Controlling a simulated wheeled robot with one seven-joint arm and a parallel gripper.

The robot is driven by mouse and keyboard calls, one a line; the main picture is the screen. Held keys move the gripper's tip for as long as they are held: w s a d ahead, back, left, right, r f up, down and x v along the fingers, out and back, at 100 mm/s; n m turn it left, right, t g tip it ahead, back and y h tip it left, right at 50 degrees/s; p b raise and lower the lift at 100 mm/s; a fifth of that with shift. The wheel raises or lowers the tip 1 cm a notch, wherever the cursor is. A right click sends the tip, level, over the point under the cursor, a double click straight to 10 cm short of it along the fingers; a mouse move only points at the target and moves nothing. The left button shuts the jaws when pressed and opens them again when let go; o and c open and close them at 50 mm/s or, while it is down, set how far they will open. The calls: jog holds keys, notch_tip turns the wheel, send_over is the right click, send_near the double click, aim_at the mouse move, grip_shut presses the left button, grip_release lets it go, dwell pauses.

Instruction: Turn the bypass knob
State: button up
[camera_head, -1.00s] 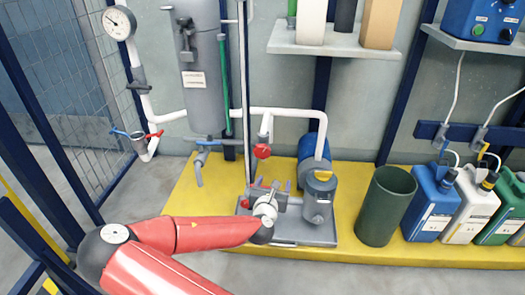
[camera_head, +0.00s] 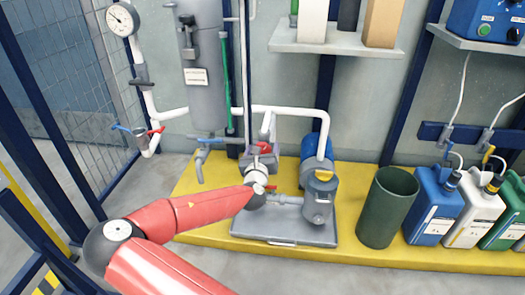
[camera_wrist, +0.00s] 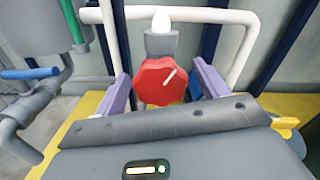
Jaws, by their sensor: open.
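The red bypass knob (camera_wrist: 162,82), many-sided with a white line on its face, sits on a grey valve body on a white pipe. The line points to the upper right in the wrist view. My gripper (camera_wrist: 163,90) is open, with one purple finger on each side of the knob. Gaps show between the knob and the fingers; contact lower down cannot be told. In the head view my gripper (camera_head: 262,158) is up at the knob and hides most of it.
A blue and grey pump (camera_head: 319,190) stands just right of my gripper on a grey tray (camera_head: 285,231). A dark green bin (camera_head: 387,208) and several canisters stand further right. A grey tank (camera_head: 199,80) and a blue-handled tap (camera_wrist: 30,73) are on the left.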

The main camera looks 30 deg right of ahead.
jog(key=c, duration=1)
jog(key=shift+m, duration=0.3)
jog(key=m, duration=0.3)
jog(key=shift+m, duration=1.9)
jog(key=o, duration=1)
